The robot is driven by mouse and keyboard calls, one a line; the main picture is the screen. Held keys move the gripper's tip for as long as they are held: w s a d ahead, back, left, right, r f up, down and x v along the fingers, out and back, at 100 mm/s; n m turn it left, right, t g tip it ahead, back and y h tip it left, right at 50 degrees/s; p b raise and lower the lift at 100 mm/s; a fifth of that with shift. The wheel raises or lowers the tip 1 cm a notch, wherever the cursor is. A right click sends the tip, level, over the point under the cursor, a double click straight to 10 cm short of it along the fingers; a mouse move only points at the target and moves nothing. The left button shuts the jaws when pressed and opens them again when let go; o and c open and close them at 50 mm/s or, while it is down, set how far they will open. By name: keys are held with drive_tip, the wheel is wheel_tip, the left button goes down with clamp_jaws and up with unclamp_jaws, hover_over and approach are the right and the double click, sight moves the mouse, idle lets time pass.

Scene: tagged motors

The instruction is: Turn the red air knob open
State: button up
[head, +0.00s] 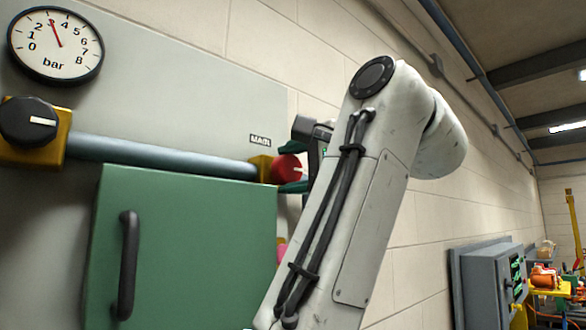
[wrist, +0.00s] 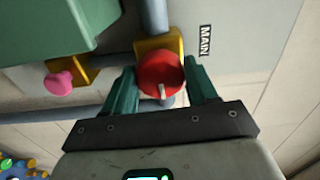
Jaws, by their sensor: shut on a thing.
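The red air knob (head: 285,168) sits on a yellow valve block (head: 262,166) at the right end of a grey-blue pipe, beside a MAIN label (head: 260,140). In the wrist view the knob (wrist: 160,73) is between the two green fingers of my gripper (wrist: 161,67), which is shut on its sides. The knob's white pointer points toward the gripper's palm in that view. In the head view my arm hides part of the gripper. A bar gauge (head: 56,45) at upper left has its red needle near 3.
A black knob (head: 28,122) on a yellow block is at the pipe's left end. A green cabinet door (head: 190,255) with a dark handle stands below the pipe. A pink knob (wrist: 59,83) is near the gripper. A grey box (head: 485,285) is on the wall at right.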

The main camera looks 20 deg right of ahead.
drive_tip(key=shift+d+m, duration=0.15)
drive_tip(key=shift+m, duration=0.15)
idle(0.4)
drive_tip(key=o, duration=1.1)
drive_tip(key=shift+c, duration=0.2)
drive_tip(key=b+v, duration=1)
drive_tip(key=shift+s, duration=0.4)
